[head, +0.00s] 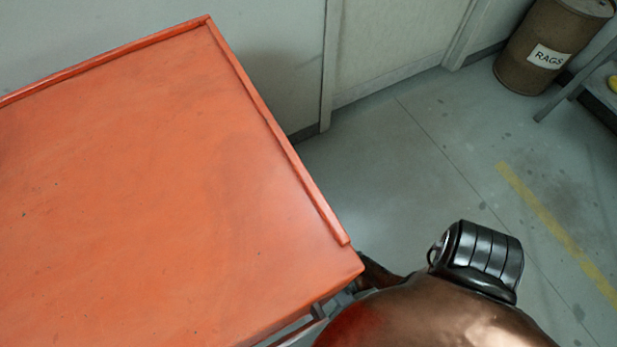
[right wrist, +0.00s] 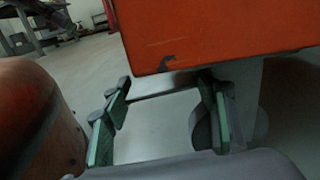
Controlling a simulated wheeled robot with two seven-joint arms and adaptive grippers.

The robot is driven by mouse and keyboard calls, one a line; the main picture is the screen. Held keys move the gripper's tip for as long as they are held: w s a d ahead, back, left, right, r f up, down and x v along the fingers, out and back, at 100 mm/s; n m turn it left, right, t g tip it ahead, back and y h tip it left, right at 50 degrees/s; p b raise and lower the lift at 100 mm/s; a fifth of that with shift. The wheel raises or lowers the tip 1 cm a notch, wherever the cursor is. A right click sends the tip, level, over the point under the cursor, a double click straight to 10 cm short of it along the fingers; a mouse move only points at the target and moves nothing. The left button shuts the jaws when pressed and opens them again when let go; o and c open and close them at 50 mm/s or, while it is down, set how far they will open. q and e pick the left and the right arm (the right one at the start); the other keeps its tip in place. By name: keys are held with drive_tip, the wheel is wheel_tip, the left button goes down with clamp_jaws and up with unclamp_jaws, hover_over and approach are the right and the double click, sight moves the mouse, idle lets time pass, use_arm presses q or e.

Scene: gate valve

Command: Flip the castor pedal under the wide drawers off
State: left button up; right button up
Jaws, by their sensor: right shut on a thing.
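The orange drawer cabinet shows its top (head: 170,180) in the head view and its lower edge (right wrist: 215,40) in the right wrist view. Below that edge, a grey castor wheel (right wrist: 201,132) stands at right, partly hidden by a finger. My right gripper (right wrist: 165,86) is low beside the cabinet, its green-padded fingers to either side of a thin grey piece (right wrist: 160,83) under the edge. It is shut on this piece; I cannot tell whether it is the castor pedal. The head view does not show the gripper. My left gripper is in neither view.
A brown drum labelled RAGS (head: 548,45) stands by the wall at upper right in the head view. Grey floor (head: 420,170) with a yellow stripe (head: 555,225) is clear right of the cabinet. A wall (head: 265,70) runs behind the cabinet.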

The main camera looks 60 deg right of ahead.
drive_tip(key=shift+r+m, duration=0.2)
drive_tip(key=shift+m, duration=0.3)
drive_tip(key=o, duration=1.7)
drive_tip(key=v, duration=1.2)
